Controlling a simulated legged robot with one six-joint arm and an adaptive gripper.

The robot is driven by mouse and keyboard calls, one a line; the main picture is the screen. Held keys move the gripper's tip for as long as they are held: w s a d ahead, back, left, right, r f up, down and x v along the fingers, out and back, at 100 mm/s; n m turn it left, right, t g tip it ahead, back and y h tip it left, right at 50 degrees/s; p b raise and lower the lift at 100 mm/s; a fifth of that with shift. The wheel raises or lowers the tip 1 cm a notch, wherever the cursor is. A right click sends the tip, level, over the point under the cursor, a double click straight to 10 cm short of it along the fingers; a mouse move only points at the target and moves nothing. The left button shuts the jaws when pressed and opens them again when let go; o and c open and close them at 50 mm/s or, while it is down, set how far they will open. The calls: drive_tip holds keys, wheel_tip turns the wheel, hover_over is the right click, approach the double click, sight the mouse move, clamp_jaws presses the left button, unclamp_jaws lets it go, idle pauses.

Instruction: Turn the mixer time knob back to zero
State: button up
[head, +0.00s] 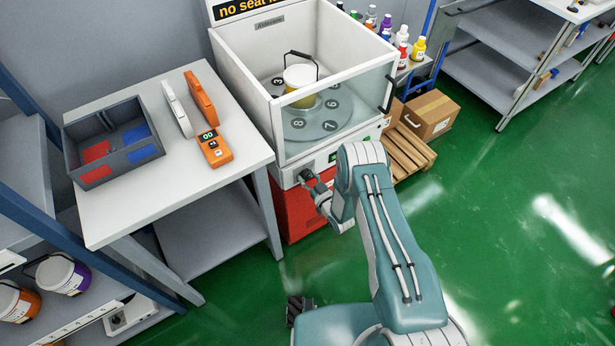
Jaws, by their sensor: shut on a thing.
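The mixer (228,55) is a white cabinet with a clear front window and a red lower part (290,214). Inside it, a white and yellow bucket (301,78) with a raised handle stands on a round numbered turntable (309,122). My gripper (308,179) is at the left part of the front panel, below the window. It is shut on the dark time knob (305,174), which it mostly hides. The knob's pointer and scale cannot be read. A small green-lit display (333,157) shows on the panel to the right of the gripper, partly beside my arm.
A white table (105,212) at left holds a grey divided bin (115,176), an orange handheld device (214,148) and upright panels. A wooden pallet (408,155) with cardboard boxes (432,115) stands right of the mixer. The green floor at right is clear.

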drive_tip(key=shift+w+r+n, duration=0.1)
drive_tip(key=shift+n, duration=0.4)
drive_tip(key=n, duration=1)
drive_tip(key=shift+r+n, duration=0.1)
drive_tip(key=shift+n, duration=0.6)
idle(0.4)
drive_tip(key=o, duration=1.1)
drive_tip(key=shift+a, duration=0.15)
drive_tip(key=shift+o, duration=0.2)
